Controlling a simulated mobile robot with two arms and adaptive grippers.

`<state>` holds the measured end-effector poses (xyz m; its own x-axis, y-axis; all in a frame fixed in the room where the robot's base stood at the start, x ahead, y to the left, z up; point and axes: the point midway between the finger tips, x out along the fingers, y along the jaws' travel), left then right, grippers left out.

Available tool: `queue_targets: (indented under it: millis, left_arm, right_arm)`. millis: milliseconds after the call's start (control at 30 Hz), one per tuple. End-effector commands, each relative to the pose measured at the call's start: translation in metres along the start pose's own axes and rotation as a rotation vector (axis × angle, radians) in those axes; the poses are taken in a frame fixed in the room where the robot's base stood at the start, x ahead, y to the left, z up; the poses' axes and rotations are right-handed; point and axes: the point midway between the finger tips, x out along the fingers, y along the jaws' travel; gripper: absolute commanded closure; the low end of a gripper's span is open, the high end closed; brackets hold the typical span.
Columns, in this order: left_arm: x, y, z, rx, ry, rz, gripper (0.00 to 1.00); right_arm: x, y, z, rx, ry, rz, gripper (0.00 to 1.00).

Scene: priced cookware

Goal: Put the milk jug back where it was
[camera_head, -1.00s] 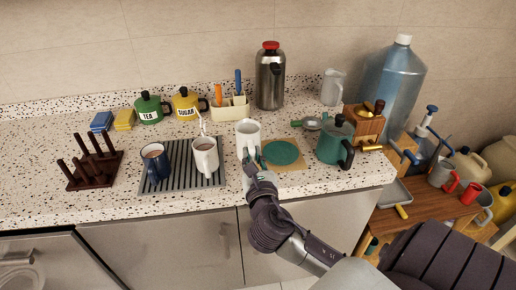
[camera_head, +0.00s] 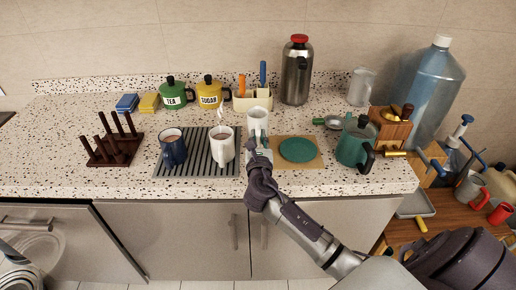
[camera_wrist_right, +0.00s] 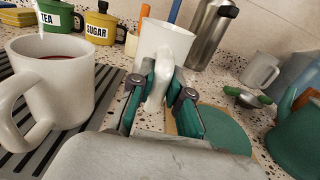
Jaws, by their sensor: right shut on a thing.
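My right gripper (camera_head: 257,150) is shut on the handle of a white jug (camera_head: 258,119), which I take to be the milk jug. In the right wrist view the green-padded fingers (camera_wrist_right: 161,88) pinch the handle, and the jug's body (camera_wrist_right: 165,42) stands beyond it, looking upright. The jug is behind the right edge of the striped drip mat (camera_head: 190,172) and left of a round green pad (camera_head: 298,150). I cannot tell whether its base touches the counter. My left gripper is not in view.
A white mug (camera_head: 222,146) and a blue mug (camera_head: 173,148) stand on the mat. A utensil caddy (camera_head: 252,101) and a steel flask (camera_head: 297,72) are behind the jug. A green kettle (camera_head: 354,147) stands right. The counter (camera_head: 60,140) is clear at far left.

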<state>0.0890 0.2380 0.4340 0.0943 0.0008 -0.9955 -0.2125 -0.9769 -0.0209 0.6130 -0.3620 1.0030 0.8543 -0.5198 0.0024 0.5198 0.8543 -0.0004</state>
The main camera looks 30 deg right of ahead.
Motion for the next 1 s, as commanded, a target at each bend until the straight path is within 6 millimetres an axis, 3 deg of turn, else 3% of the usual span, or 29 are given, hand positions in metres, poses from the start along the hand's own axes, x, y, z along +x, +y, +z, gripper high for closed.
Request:
queue_targets:
  millis: [333, 767, 800, 933, 1000]
  left_arm:
    - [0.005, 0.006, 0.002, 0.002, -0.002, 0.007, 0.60]
    - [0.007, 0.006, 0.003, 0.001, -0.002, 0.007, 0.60]
    - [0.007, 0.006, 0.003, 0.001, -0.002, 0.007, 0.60]
    - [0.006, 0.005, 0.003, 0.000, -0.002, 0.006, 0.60]
    - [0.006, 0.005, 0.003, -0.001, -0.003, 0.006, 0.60]
  right_arm:
    - [0.002, 0.001, -0.037, -0.001, 0.000, 0.000, 1.00]
    - [0.002, 0.001, -0.043, 0.000, -0.002, 0.000, 1.00]
    - [0.001, 0.001, -0.045, 0.000, 0.001, 0.000, 0.81]
    - [0.001, 0.001, -0.044, 0.000, 0.001, 0.000, 0.60]
    - [0.001, 0.001, -0.044, 0.000, 0.001, 0.000, 0.58]
